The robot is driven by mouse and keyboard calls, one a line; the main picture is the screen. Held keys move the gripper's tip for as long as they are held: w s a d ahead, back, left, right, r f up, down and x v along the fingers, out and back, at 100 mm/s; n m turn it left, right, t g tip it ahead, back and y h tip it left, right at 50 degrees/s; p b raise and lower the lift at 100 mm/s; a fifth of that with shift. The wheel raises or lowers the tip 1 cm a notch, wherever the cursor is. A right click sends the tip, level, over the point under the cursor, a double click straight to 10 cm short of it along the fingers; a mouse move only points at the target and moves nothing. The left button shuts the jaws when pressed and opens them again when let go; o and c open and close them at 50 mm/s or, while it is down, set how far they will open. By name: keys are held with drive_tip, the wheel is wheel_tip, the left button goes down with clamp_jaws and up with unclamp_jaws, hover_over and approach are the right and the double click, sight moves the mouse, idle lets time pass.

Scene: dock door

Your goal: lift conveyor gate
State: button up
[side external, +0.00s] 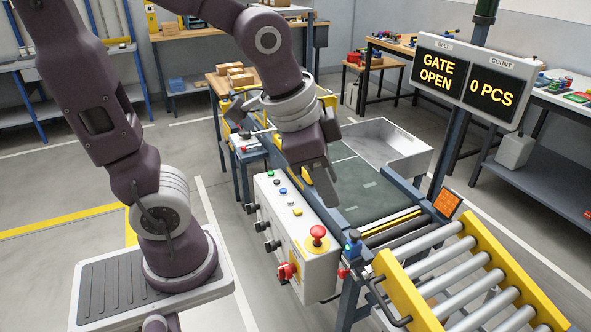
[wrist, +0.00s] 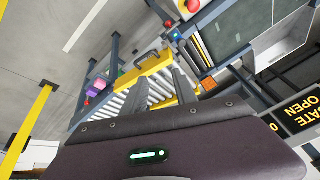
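The conveyor gate is a section of grey rollers between yellow side rails (side external: 509,275) at the lower right of the side external view, partly cut off by the frame. A black bar handle (side external: 386,303) is on its near rail. The gate's yellow rail also shows in the wrist view (wrist: 156,62). My gripper (side external: 325,186) hangs above the control box and belt, up and left of the gate, apart from the handle. In the wrist view two dark fingers (wrist: 168,88) stand apart with nothing visible between them. The sign (side external: 466,82) reads GATE OPEN and 0 PCS.
The control box (side external: 300,235) with a red mushroom button (side external: 318,234) stands below my gripper. The dark belt (side external: 355,187) runs behind it, beside a metal chute (side external: 385,145). The sign post and an orange panel (side external: 447,203) stand by the gate's far side.

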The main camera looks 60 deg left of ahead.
drive_tip(key=s+r+n, duration=0.1)
drive_tip(key=s+n, duration=0.1)
drive_tip(key=s, duration=0.1)
drive_tip(key=s+a+r, duration=0.1)
drive_tip(key=s, duration=0.1)
drive_tip(key=shift+a+r+n+t, duration=0.1)
drive_tip(key=shift+r+n+t, duration=0.2)
drive_tip(key=shift+n, duration=0.1)
